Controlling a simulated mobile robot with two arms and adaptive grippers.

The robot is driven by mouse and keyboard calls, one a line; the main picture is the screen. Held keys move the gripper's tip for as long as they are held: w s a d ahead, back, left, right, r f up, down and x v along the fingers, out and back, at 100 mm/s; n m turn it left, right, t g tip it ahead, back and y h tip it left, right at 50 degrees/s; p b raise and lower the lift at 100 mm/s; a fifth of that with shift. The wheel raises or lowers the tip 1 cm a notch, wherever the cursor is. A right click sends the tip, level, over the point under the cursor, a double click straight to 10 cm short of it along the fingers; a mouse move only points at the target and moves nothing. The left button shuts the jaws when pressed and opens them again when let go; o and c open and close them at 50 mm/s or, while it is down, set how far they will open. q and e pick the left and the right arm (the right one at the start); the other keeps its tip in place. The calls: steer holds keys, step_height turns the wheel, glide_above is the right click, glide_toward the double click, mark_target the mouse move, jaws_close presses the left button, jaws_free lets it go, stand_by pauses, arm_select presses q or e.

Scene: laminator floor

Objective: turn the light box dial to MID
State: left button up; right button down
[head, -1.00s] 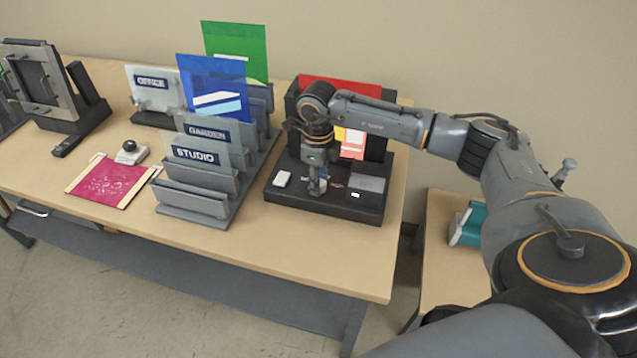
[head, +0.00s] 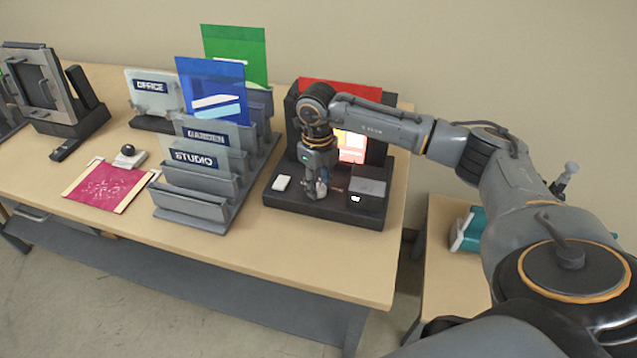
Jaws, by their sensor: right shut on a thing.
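The light box (head: 285,205) stands near the right end of the table, with a dark base and an upright panel that holds a red sheet (head: 340,86). Part of the panel glows behind my right arm. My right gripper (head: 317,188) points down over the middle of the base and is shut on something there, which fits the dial. The fingers hide the dial, so its pointer and the MID mark cannot be read. My left gripper is not in view.
A grey rack (head: 200,205) with STUDIO and GARDEN plates and blue and green sheets stands just left of the light box. A magenta sheet (head: 107,187) lies further left. The table's front right area (head: 330,260) is clear.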

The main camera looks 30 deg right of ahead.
mark_target(318, 188)
steer(key=shift+f, duration=0.1)
steer(key=c, duration=1)
jaws_free()
step_height(318, 188, up, 12)
steer(key=shift+a+r, duration=0.1)
